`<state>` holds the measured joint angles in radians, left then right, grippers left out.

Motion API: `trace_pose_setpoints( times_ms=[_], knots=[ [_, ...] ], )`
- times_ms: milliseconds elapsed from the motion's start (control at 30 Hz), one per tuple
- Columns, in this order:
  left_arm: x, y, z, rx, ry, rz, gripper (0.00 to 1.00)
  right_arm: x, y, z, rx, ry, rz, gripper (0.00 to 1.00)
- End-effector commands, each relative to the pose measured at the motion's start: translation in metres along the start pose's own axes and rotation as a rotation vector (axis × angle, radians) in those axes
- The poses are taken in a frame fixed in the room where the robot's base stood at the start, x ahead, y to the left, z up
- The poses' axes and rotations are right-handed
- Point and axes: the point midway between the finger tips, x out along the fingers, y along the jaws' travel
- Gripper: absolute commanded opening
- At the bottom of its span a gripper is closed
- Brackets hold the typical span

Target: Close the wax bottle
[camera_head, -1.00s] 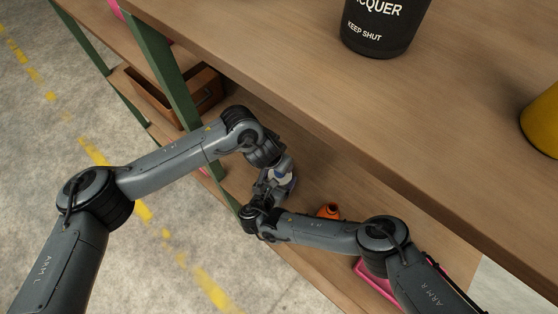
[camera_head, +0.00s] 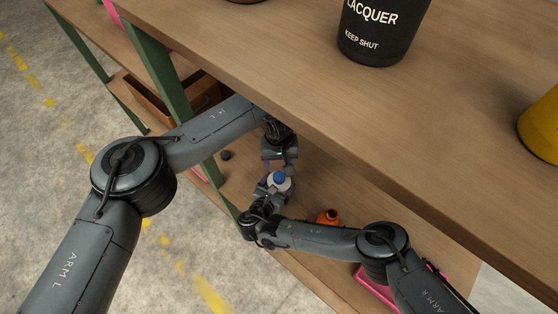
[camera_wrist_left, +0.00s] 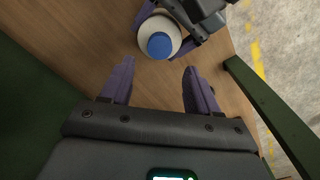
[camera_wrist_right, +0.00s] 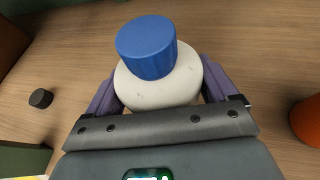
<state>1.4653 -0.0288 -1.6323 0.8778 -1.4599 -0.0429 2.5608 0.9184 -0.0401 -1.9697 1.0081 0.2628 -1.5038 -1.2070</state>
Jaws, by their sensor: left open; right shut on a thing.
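The wax bottle (camera_wrist_right: 160,88) is white and rounded, with a blue cap (camera_wrist_right: 147,46) on its top; in the right wrist view I cannot tell how tightly the cap sits. My right gripper (camera_head: 268,194) is shut on the bottle body and holds it over the lower shelf. My left gripper (camera_head: 279,168) is open and empty just beyond the bottle in the head view. In the left wrist view the bottle (camera_wrist_left: 171,29) and blue cap (camera_wrist_left: 159,45) lie just ahead of the left fingertips, apart from them.
The upper shelf (camera_head: 300,60) overhangs the left wrist and carries a black lacquer can (camera_head: 375,30) and a yellow container (camera_head: 542,125). On the lower shelf are an orange object (camera_head: 328,216), a pink tray (camera_head: 378,286) and a small dark cylinder (camera_wrist_right: 41,98). A green post (camera_head: 165,75) stands at left.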

Motion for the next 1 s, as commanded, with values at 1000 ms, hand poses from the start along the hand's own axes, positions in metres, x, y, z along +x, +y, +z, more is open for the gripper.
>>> trace_pose_setpoints(
  times_ms=[1000],
  knots=[
    [0.078, 0.0, 0.0, 0.003, 0.001, 0.0, 0.61, 0.0, 0.0, 0.0, 0.0, 0.0, 0.0, 0.01]
  ],
)
